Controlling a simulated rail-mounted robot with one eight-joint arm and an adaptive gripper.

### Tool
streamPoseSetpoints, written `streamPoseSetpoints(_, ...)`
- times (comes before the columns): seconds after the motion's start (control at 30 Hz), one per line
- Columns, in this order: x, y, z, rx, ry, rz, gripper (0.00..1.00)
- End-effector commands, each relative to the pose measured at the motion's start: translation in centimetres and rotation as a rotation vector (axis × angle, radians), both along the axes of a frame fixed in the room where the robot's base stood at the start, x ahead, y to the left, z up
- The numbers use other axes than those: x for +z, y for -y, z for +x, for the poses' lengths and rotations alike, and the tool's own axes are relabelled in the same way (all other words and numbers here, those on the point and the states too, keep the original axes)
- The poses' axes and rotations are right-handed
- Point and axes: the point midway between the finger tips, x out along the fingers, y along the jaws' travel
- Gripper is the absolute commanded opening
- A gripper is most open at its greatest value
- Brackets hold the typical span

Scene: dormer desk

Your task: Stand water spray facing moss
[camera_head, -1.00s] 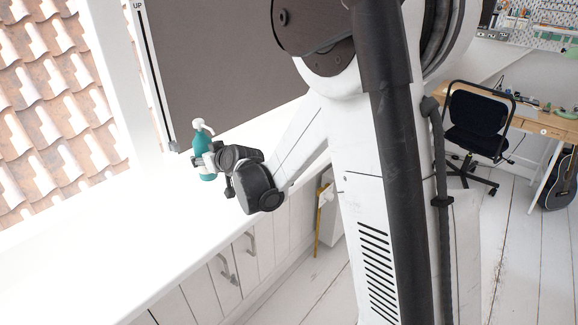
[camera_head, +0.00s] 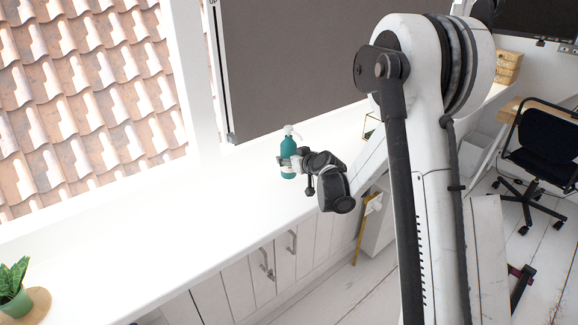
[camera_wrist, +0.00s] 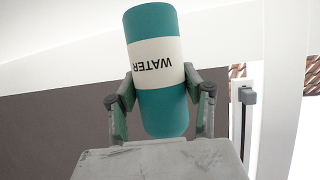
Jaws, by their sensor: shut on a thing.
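The water spray (camera_head: 288,146) is a teal bottle with a white label band and a white spray head. My gripper (camera_head: 291,163) is shut around its label band and holds it roughly upright over the white counter near the grey blind. I cannot tell whether its base touches the counter. In the wrist view the bottle (camera_wrist: 155,105) sits between the two fingers (camera_wrist: 160,90) with its "WATER" lettering upside down in the picture. The spray head is out of that view. I see no moss that I can make out.
The white counter (camera_head: 150,240) is mostly bare. A green potted plant (camera_head: 16,290) stands on a wooden disc at its near left end. A thin gold-edged frame (camera_head: 371,126) shows partly behind my arm. The blind (camera_head: 290,65) borders the back; a chair (camera_head: 545,150) is right.

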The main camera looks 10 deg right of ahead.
Motion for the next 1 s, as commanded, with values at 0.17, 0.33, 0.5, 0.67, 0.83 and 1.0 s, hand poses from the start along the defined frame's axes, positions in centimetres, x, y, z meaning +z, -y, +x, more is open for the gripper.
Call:
streamPoseSetpoints(0.17,-2.3,0.0,0.0,0.0,0.0,0.0,0.01)
streamPoseSetpoints(0.33,-3.1,0.0,0.0,0.0,0.0,0.0,0.01)
streamPoseSetpoints(0.5,-3.1,-0.1,0.0,0.0,0.0,0.0,0.01)
streamPoseSetpoints(0.67,-3.5,0.0,0.0,0.0,0.0,0.0,0.01)
streamPoseSetpoints(0.83,-3.4,-0.1,0.0,0.001,0.0,0.0,0.62)
streamPoseSetpoints(1.0,-3.4,-0.1,0.0,0.001,0.0,0.0,0.62)
